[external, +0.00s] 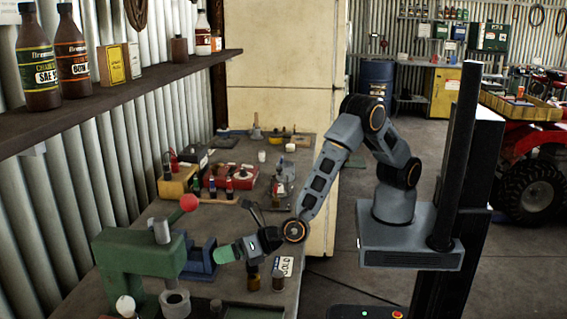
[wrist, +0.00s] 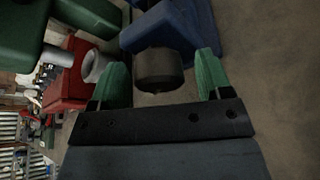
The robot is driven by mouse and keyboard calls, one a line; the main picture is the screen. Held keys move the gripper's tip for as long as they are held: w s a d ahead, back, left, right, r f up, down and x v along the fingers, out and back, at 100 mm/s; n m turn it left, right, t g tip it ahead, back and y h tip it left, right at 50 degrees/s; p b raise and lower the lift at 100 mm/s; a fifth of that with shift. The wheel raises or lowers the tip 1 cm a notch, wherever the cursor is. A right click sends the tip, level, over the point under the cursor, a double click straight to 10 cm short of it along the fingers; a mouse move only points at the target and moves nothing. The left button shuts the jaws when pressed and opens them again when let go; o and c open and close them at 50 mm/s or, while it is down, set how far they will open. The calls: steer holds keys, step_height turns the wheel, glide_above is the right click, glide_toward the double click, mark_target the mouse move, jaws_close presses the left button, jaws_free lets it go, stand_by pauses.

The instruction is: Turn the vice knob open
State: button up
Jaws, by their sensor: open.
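The blue vice (external: 203,262) stands on the bench beside the green press in the external view. In the wrist view the blue vice body (wrist: 168,27) is at the top, with a dark round knob (wrist: 159,72) below it. My gripper (external: 228,254) is at the vice and points left towards it. In the wrist view my gripper (wrist: 161,60) is open, with one green finger on each side of the knob. A gap shows between each finger and the knob. The knob is hard to make out in the external view, behind my green fingers.
A green press (external: 125,260) with a red-balled lever (external: 188,202) stands left of the vice. Small jars (external: 278,281) and a card (external: 285,266) sit on the bench near my wrist. Tools and red and yellow boxes fill the bench further back. A shelf of bottles (external: 72,45) hangs above.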

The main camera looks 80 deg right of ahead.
steer(key=c, duration=0.9)
steer(key=shift+r, duration=0.1)
steer(key=n+h+p, duration=0.2)
steer(key=n, duration=0.1)
steer(key=shift+n+p, duration=0.3)
steer(key=shift+p, duration=0.1)
steer(key=n+h+p, duration=0.1)
steer(key=n+h, duration=0.2)
steer(key=n, duration=0.1)
steer(key=shift+d+p, duration=0.1)
steer(key=shift+p, duration=0.25)
steer(key=shift+h, duration=0.3)
steer(key=o, duration=0.9)
steer(key=shift+s, duration=0.1)
